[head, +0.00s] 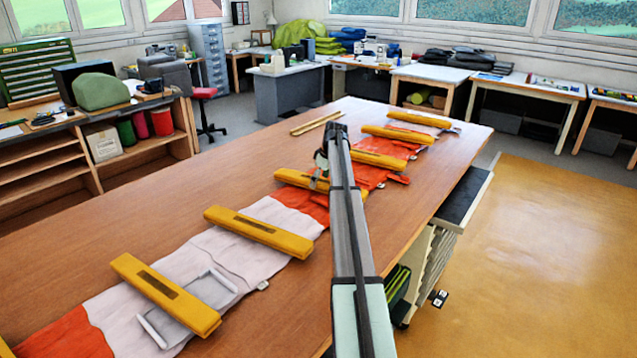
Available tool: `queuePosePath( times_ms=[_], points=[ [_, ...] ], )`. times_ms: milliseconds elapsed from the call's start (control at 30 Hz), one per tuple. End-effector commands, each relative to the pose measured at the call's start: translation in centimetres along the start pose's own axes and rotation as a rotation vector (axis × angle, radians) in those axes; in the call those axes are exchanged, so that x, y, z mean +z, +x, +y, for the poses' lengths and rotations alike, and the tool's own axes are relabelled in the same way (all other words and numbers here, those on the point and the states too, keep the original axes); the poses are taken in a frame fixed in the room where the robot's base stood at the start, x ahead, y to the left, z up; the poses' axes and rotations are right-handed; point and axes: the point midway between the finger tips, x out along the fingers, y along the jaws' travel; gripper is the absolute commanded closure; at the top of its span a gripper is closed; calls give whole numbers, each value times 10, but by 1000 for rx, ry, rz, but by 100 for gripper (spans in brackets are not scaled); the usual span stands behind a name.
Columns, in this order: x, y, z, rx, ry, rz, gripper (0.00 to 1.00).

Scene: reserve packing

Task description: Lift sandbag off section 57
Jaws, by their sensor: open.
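Several long yellow bars, which look like the sandbags, lie crosswise on a strip of orange and white cloth (200,258) along the wooden table. The nearest full bars are one yellow bar (148,283) and another yellow bar (242,225). My gripper (318,184) is open, small in the picture, at the middle yellow bar (291,177); I cannot tell whether it touches it. My arm hides part of this bar and the cloth. Farther bars lie beyond my arm: one yellow bar (376,158), then another (395,134) and the farthest (418,118). No section number is readable.
The wooden table (150,215) is bare left of the cloth, apart from thin yellowish rods (317,123) near its far end. A drawer unit (440,250) stands at its right side. The yellow floor (545,255) on the right is clear.

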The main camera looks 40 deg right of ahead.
Motion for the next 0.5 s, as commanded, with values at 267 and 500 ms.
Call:
queuePosePath(
  times_ms=[267,500],
  points=[
    [0,14,0,1,0,1,10],
    [0,13,0,1,-1,1,67]
  ],
)
